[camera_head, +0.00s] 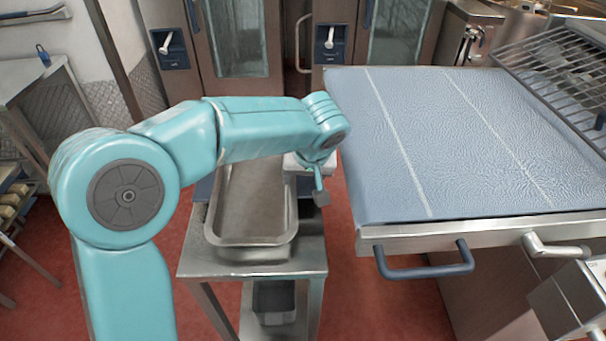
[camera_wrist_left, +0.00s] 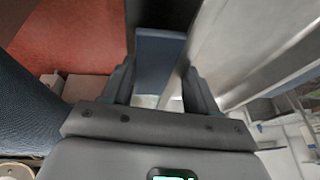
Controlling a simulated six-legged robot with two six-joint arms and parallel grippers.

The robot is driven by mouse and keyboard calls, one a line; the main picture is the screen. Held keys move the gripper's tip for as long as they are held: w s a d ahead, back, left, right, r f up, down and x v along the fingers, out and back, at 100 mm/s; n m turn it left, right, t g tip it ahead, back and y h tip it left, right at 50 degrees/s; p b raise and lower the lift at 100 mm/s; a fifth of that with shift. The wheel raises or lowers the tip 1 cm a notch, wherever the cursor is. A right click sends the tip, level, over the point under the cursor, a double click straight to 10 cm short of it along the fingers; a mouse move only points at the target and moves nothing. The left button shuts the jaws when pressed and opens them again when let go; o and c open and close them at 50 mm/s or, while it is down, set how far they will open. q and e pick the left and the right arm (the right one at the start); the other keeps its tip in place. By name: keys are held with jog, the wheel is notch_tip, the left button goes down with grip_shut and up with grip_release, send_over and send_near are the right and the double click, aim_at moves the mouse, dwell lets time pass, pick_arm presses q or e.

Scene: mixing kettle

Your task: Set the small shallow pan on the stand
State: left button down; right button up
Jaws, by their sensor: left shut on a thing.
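The small shallow pan (camera_head: 250,207) is a grey metal rectangular pan with a rolled rim. It lies level over the top of the small metal stand (camera_head: 215,259). I cannot tell whether its base touches the stand top. My left gripper (camera_head: 319,188) is at the pan's right rim, pointing down. In the left wrist view its fingers (camera_wrist_left: 158,92) are shut on the pan's edge, and the pan's metal wall (camera_wrist_left: 235,50) runs off to the upper right. My left arm hides the far part of the pan. My right gripper is not in view.
A large table with a blue textured top (camera_head: 465,140) stands close on the right, with a dark blue handle (camera_head: 425,262) at its front. A wire rack (camera_head: 560,75) lies at its far right. A dark bin (camera_head: 273,300) sits under the stand. Red floor shows left of the stand.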

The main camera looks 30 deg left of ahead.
pick_arm(q)
jog(key=shift+c, duration=1.5)
grip_release()
jog(key=shift+f, duration=0.1)
jog(key=v, duration=1.2)
jog(key=shift+s, duration=0.1)
